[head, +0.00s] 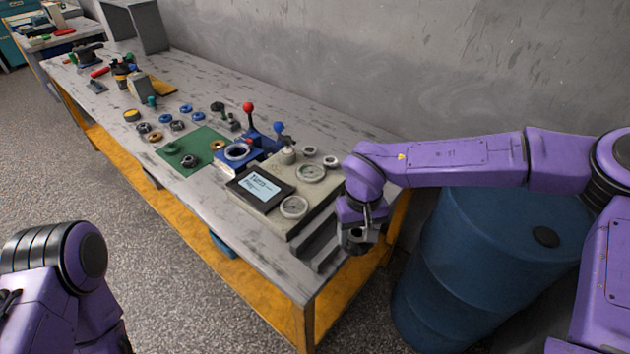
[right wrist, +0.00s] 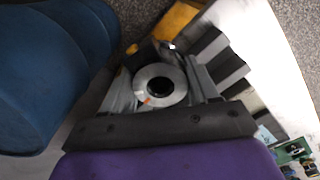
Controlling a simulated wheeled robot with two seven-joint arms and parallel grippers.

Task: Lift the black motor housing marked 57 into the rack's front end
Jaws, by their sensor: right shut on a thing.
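My right gripper (head: 357,238) is shut on the motor housing (head: 353,236), just off the bench's near right corner. In the right wrist view the housing (right wrist: 160,86) sits between the two fingers (right wrist: 160,92), its round grey face with a dark central hole toward the camera and a small orange mark on its rim. I cannot read a 57 on it. The rack (head: 320,243), dark grey with stepped slots, stands at the bench's right end, left of the gripper; it also shows in the right wrist view (right wrist: 220,62). My left gripper is out of view.
A test unit (head: 318,205) with gauges and a screen (head: 260,188) stands beside the rack. A green mat (head: 190,165) and several small parts lie farther left on the bench (head: 230,270). A blue barrel (head: 480,270) stands right of the bench, below my right arm.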

